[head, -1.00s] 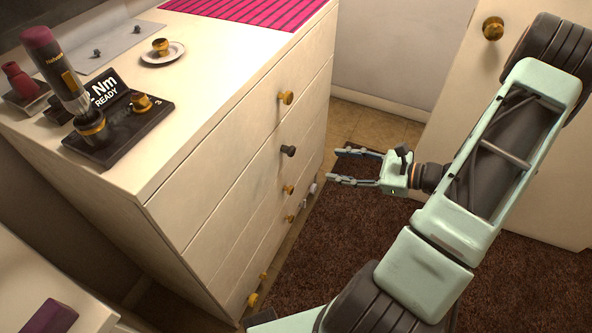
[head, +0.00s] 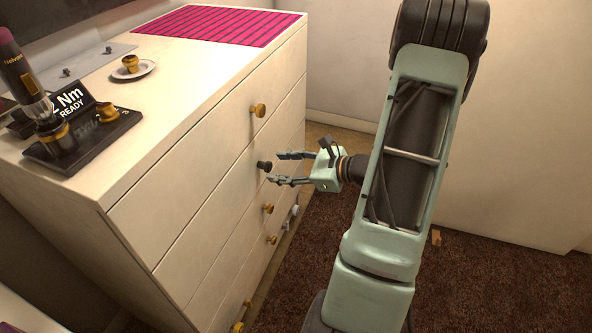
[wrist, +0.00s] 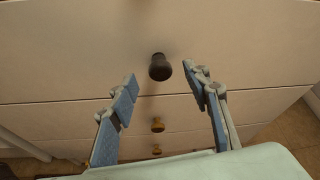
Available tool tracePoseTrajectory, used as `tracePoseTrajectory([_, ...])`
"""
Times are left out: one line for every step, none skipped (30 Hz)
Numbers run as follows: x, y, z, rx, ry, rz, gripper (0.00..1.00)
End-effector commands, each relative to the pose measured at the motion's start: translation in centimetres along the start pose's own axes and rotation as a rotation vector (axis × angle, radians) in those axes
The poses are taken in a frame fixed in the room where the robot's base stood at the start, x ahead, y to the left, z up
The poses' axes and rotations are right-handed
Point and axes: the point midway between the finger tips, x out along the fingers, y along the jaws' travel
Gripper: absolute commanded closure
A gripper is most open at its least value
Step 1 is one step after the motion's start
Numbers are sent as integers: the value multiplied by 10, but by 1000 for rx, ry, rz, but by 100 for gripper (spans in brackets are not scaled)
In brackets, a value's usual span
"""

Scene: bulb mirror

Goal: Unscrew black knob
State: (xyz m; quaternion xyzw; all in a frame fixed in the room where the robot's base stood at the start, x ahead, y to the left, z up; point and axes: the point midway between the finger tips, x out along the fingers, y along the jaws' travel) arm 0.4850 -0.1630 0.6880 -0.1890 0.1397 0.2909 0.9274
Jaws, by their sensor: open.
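The black knob (head: 264,165) sits on a drawer front of the white dresser (head: 190,190), below a brass knob. In the wrist view my gripper's two fingers (wrist: 164,76) stand wide apart. I cannot tell whether either finger touches the knob; a gap shows on both sides of it.
Brass knobs (head: 258,110) are on the other drawers. On the dresser top are an upright driver tool (head: 24,80), a black stand marked "Nm READY" (head: 95,142), a small plate (head: 149,69) with a brass knob and a pink striped mat (head: 230,25). Brown carpet (head: 480,285) lies to the right.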

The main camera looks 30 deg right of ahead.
Motion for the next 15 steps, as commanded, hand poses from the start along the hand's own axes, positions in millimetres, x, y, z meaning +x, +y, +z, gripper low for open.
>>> tracePoseTrajectory([9, 1, -1, 0, -2, 2, 56])
tracePoseTrajectory([14, 1, -1, -1, -2, 2, 56])
tracePoseTrajectory([18, 1, -1, -1, -1, 2, 56])
tracePoseTrajectory([22, 0, -1, -1, -1, 1, 56])
tracePoseTrajectory([25, 0, -1, -2, -1, 1, 56])
tracePoseTrajectory([28, 0, -1, -2, -1, 1, 56])
tracePoseTrajectory([30, 0, 0, -1, -1, 1, 56])
tracePoseTrajectory([31, 0, 0, -1, -1, 0, 56])
tracePoseTrajectory([33, 0, 0, -1, -1, 0, 56])
tracePoseTrajectory([34, 0, 0, -1, -1, -1, 56])
tracePoseTrajectory([34, 0, 0, 0, -1, -1, 56])
tracePoseTrajectory([35, 0, 0, 0, 0, -1, 56])
tracePoseTrajectory([35, 0, 0, 0, 0, -1, 56])
tracePoseTrajectory([35, 0, 0, 0, 0, -1, 56])
tracePoseTrajectory([35, 0, 0, 0, 0, -1, 56])
